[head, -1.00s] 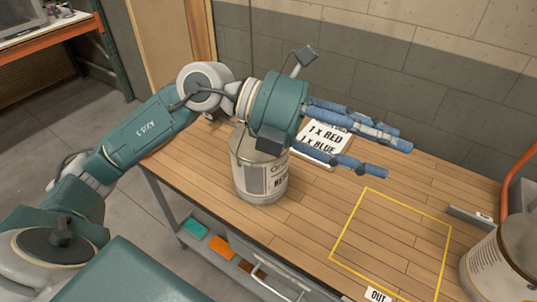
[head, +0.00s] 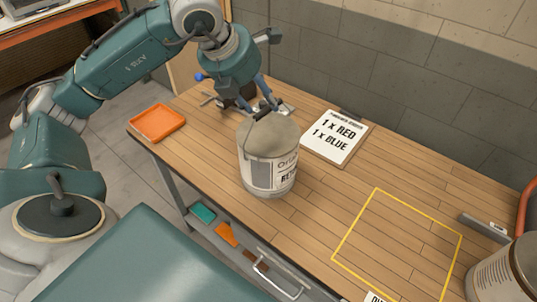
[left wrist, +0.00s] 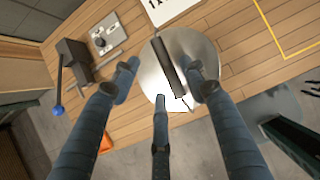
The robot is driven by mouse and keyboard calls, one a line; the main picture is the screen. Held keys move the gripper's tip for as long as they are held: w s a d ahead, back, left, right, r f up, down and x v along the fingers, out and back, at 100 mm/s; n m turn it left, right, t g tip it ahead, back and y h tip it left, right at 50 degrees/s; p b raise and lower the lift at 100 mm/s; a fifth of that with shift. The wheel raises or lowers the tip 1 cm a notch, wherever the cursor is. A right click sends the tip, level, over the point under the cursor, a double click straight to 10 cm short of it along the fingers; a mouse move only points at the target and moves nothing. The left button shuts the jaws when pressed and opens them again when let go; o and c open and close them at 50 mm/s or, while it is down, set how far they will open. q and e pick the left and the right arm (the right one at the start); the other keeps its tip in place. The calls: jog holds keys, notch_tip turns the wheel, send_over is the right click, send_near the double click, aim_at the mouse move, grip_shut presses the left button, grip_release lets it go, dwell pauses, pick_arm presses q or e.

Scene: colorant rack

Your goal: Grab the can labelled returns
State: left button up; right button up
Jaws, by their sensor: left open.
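The can (head: 267,168) stands upright on the wooden bench, a pale metal can with a white and grey label that starts with "RE"; the rest of the word is hard to read. Its round lid with a dark bar-like handle across it shows in the left wrist view (left wrist: 205,52). My left gripper (head: 267,106) points down just above the lid. Its blue-grey fingers, also seen in the left wrist view (left wrist: 160,85), are open, spread on both sides of the handle. I cannot tell whether they touch the can.
A second can (head: 500,275) stands at the right edge. A yellow outlined square (head: 400,245) on the bench is empty. A clipboard (head: 335,138) reading "1 x RED, 1 x BLUE" lies behind the can. An orange tray (head: 157,122) and a small device sit to the left.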

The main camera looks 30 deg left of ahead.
aim_at(267, 109)
pick_arm(q)
jog(key=p+x, duration=0.1)
jog(key=x, duration=0.2)
jog(key=shift+s+d+f+p, duration=0.15)
jog(key=shift+d+f+p, duration=0.1)
jog(key=shift+f+p, duration=0.1)
jog(key=shift+w+f, duration=0.4)
jog(key=shift+f, duration=0.15)
jog(key=shift+s, duration=0.1)
grip_shut()
jog(key=shift+r, duration=0.1)
